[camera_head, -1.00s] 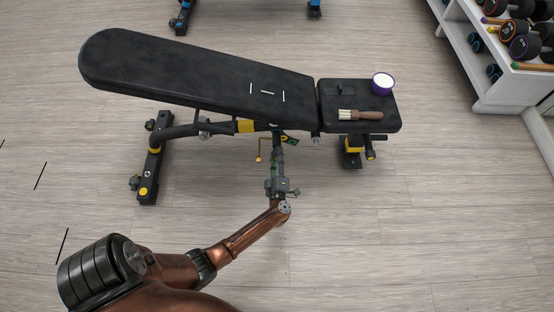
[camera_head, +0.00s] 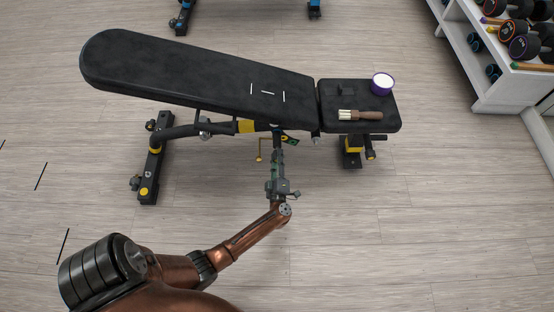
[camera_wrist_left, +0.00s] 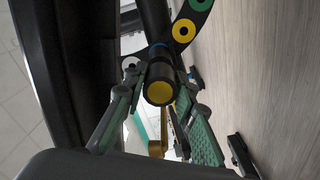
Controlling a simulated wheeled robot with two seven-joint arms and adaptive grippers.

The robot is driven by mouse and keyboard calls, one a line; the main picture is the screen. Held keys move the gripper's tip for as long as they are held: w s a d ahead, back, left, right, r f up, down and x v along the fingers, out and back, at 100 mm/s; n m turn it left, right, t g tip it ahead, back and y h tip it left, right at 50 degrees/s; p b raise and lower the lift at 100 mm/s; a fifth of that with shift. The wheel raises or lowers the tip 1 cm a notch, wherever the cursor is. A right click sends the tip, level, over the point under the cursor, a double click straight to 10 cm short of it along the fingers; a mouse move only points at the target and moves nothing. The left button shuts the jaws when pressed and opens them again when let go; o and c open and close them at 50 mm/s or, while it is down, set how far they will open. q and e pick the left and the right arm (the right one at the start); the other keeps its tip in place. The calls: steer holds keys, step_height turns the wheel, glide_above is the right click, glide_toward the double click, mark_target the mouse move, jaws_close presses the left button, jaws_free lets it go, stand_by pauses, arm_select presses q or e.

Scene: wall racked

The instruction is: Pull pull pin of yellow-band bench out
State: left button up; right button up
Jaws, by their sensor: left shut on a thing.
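The yellow-band bench (camera_head: 200,72) has a long black back pad, a short seat pad and a yellow band (camera_head: 246,126) on its frame. My left gripper (camera_head: 278,143) reaches up to the frame under the pad's near edge. In the left wrist view, the pull pin (camera_wrist_left: 160,90) is a black knob with a yellow end, between the two fingers of my left gripper (camera_wrist_left: 158,100). The gripper is shut on it. In the head view the knob is hidden by the gripper. My right gripper is not in view.
A dark curved plate with green and yellow rings (camera_wrist_left: 184,30) is just beyond the knob. A thin gold rod (camera_head: 260,148) hangs left of the gripper. A brush (camera_head: 362,115) and a purple-sided tub (camera_head: 382,82) rest on the seat. A dumbbell rack (camera_head: 490,75) stands right.

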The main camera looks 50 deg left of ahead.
arm_select(q)
steer(key=shift+s+d+f, duration=0.1)
steer(key=shift+s+d, duration=0.3)
steer(key=shift+d, duration=0.1)
steer(key=o, duration=1.2)
steer(key=v, duration=0.7)
steer(key=shift+s+d, duration=0.2)
